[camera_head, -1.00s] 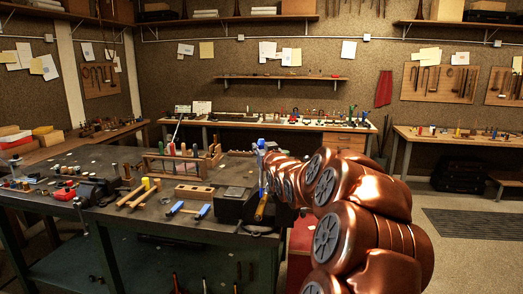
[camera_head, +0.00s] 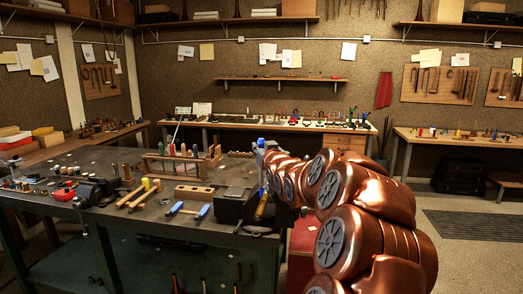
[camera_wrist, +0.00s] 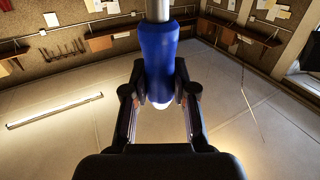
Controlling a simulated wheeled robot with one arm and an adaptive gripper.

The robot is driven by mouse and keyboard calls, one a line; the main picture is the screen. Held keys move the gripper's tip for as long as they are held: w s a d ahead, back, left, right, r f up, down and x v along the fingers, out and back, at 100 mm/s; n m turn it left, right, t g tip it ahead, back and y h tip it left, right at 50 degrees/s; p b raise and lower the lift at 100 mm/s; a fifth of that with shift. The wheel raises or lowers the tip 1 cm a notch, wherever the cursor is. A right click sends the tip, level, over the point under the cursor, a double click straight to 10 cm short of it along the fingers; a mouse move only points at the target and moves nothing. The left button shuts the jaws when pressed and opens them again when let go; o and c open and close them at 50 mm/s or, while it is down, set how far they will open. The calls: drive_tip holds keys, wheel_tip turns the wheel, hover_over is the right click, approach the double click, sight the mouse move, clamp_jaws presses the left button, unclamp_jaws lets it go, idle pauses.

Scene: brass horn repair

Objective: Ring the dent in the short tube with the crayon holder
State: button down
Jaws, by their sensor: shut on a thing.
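My gripper (camera_wrist: 160,108) is shut on a blue cylindrical grip (camera_wrist: 158,60), which looks like the crayon holder. A grey metal shaft runs up from the grip, and a pale rounded end shows below it between the fingers. In the head view the blue holder (camera_head: 261,144) is small, at the end of my arm above the right end of the dark bench. A slim yellow-brown piece (camera_head: 261,207), perhaps the short tube, sits below it beside a dark block (camera_head: 232,207). No dent can be made out. The wrist view shows no tube.
The dark bench (camera_head: 120,222) carries a wooden tool rack (camera_head: 180,167), blue-ended clamps (camera_head: 187,211), wooden-handled mallets (camera_head: 139,195) and a vise (camera_head: 97,190). A red cabinet (camera_head: 301,240) stands by its right end. Open floor lies to the right.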

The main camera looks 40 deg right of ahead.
drive_tip(key=shift+f+b, duration=0.6)
drive_tip(key=shift+f, duration=0.1)
idle(0.9)
drive_tip(key=shift+d+b, duration=0.3)
drive_tip(key=shift+b, duration=0.1)
idle(0.5)
drive_tip(key=shift+s+d+r+b, duration=0.1)
drive_tip(key=shift+s+d+b, duration=0.2)
drive_tip(key=shift+b, duration=0.1)
idle(0.6)
drive_tip(key=shift+s+a+b, duration=0.25)
drive_tip(key=shift+b, duration=0.55)
idle(0.4)
idle(0.5)
